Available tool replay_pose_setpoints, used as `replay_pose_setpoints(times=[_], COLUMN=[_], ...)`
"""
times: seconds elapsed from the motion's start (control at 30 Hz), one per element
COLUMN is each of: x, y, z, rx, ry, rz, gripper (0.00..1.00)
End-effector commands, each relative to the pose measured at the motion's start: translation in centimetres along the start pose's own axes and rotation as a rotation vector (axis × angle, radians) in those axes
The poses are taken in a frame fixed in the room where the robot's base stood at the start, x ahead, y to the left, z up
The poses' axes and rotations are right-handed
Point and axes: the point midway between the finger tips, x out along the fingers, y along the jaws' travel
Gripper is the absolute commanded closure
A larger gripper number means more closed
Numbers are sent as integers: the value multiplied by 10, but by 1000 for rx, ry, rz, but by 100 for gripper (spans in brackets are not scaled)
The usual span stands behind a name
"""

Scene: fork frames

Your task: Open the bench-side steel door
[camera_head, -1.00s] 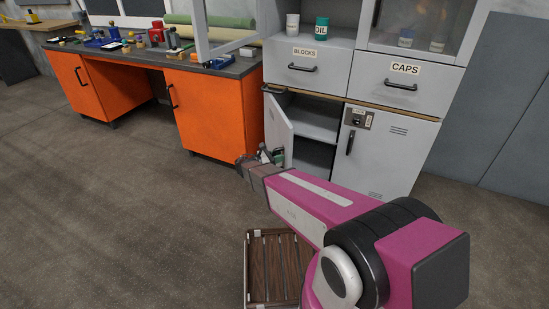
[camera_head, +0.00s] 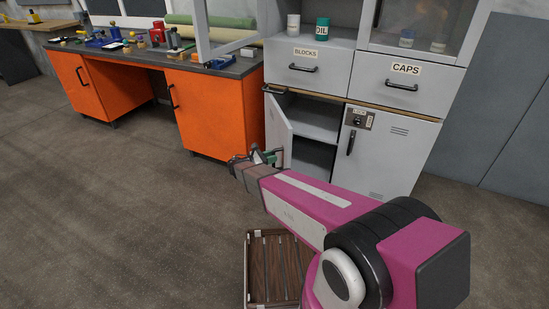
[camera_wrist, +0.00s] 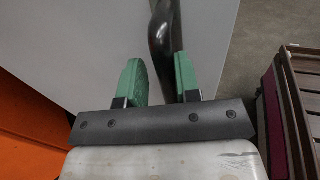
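The bench-side steel door (camera_head: 279,128) is the lower left door of the grey cabinet. It stands partly open, swung out towards the orange bench, with the dark inside showing to its right. In the wrist view, the grey door face (camera_wrist: 85,45) fills much of the picture, with its dark curved handle (camera_wrist: 162,35) at the top centre. My gripper (camera_head: 264,156) is at the lower part of the door. In the wrist view, its two green fingers (camera_wrist: 158,62) are apart, with the handle's lower end between them, nearer the right finger. Contact cannot be told.
An orange workbench (camera_head: 208,112) with tools stands left of the door. A closed steel door (camera_head: 385,150) with a lock plate is to the right, below the CAPS drawer (camera_head: 405,86). A slatted wooden crate (camera_head: 274,268) lies near my arm. The floor at left is clear.

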Motion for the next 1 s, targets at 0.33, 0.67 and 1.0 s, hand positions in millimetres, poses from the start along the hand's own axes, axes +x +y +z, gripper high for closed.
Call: replay_pose_setpoints(times=[0.33,0.67,1.0], x=[-21,-39,-58], y=[8,14,21], z=[0,-1,0], rx=[0,0,0], ry=[1,0,0], rz=[2,1,1], gripper=[71,71,71])
